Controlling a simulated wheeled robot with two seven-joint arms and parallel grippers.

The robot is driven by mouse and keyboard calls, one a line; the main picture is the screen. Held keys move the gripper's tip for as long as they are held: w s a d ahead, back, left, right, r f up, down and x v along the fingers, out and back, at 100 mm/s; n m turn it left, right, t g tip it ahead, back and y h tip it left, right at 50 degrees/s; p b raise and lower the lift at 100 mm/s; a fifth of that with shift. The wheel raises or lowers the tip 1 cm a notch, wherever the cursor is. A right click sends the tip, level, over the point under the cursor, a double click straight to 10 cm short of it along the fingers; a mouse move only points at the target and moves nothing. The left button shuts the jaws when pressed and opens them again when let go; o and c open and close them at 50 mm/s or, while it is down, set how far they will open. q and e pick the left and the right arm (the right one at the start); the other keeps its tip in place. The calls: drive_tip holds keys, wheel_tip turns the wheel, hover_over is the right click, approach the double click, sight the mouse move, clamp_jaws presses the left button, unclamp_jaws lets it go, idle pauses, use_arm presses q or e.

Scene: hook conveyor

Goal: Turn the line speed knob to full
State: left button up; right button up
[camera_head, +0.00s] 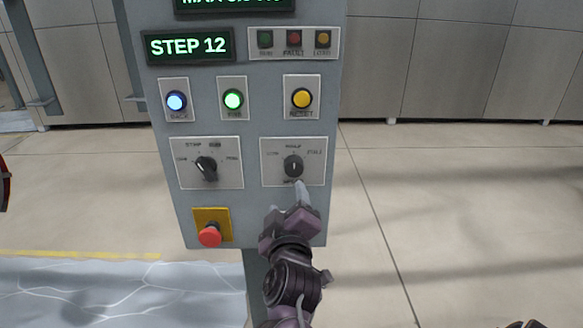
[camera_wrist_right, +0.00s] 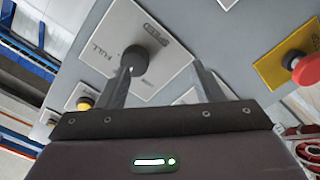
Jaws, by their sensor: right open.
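The line speed knob (camera_head: 293,166) is a round black knob on a white plate at the lower right of the grey control panel. The plate has small labels around it. In the right wrist view, the knob (camera_wrist_right: 135,57) shows close up beside the word FULL, with a short white mark on it. My right gripper (camera_head: 301,184) is just below the knob in the head view, its fingers pointing at the panel. In the wrist view, my right gripper (camera_wrist_right: 163,66) is open, with the knob near its left finger. I cannot tell whether they touch. My left gripper is not in view.
Another selector knob (camera_head: 206,169) is on the plate to the left. A red mushroom button (camera_head: 209,236) on a yellow plate is below it. Blue (camera_head: 176,101), green (camera_head: 233,99) and yellow (camera_head: 301,98) buttons sit above. Open floor lies right of the panel.

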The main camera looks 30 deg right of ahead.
sight(295, 170)
wheel_tip(295, 170, up, 4)
drive_tip(key=s+f, duration=0.1)
drive_tip(key=s, duration=0.1)
drive_tip(key=shift+m, duration=0.4)
drive_tip(key=x, duration=0.8)
drive_tip(key=shift+s+d+r+p, duration=0.15)
drive_tip(key=shift+d+r+p, duration=0.15)
drive_tip(key=shift+p, duration=0.1)
drive_tip(key=c, duration=1)
